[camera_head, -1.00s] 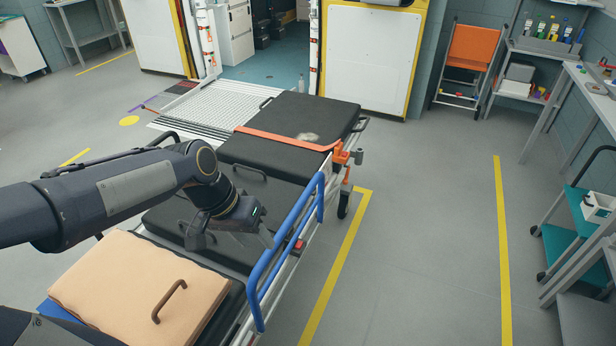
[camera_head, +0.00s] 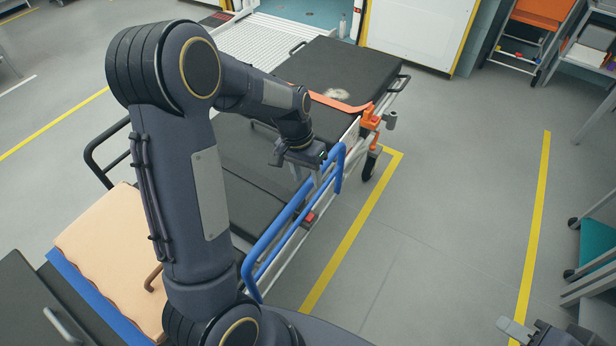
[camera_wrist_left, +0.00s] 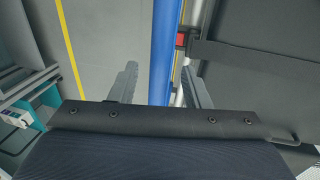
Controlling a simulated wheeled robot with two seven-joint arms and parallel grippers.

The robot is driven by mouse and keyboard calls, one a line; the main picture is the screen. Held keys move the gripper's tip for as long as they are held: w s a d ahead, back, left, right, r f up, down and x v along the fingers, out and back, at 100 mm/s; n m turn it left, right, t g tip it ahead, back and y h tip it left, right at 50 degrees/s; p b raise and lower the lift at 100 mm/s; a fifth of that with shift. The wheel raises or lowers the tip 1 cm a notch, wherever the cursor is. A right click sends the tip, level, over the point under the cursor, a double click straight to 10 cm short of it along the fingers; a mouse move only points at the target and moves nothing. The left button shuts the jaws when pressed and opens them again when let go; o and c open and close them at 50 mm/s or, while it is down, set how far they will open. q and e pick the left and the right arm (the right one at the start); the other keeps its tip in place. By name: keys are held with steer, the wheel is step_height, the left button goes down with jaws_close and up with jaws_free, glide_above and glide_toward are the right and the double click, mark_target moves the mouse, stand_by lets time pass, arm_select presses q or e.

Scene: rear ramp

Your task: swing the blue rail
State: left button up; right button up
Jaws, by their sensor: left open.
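The blue rail (camera_head: 292,212) stands along the right side of the stretcher (camera_head: 258,200). In the left wrist view the blue rail (camera_wrist_left: 164,50) runs lengthwise between the fingers. My left gripper (camera_head: 310,178) is above the far part of the rail. Its fingers also show in the left wrist view (camera_wrist_left: 160,88), open, one on each side of the rail; I cannot tell whether they touch it. A red latch (camera_head: 308,219) sits below the rail; it also shows in the left wrist view (camera_wrist_left: 181,40). My right gripper (camera_head: 517,330) is partly visible at the bottom right.
An orange strap (camera_head: 340,103) crosses the black mattress. A peach cushion (camera_head: 105,245) lies at the near end. A yellow floor line (camera_head: 350,240) runs beside the stretcher, with clear floor to its right. A teal-shelved trolley (camera_head: 597,245) stands at the right edge.

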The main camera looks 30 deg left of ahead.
arm_select(q)
steer(key=shift+d+f, duration=0.1)
steer(key=shift+f, duration=0.6)
jaws_close()
steer(key=shift+d, duration=0.1)
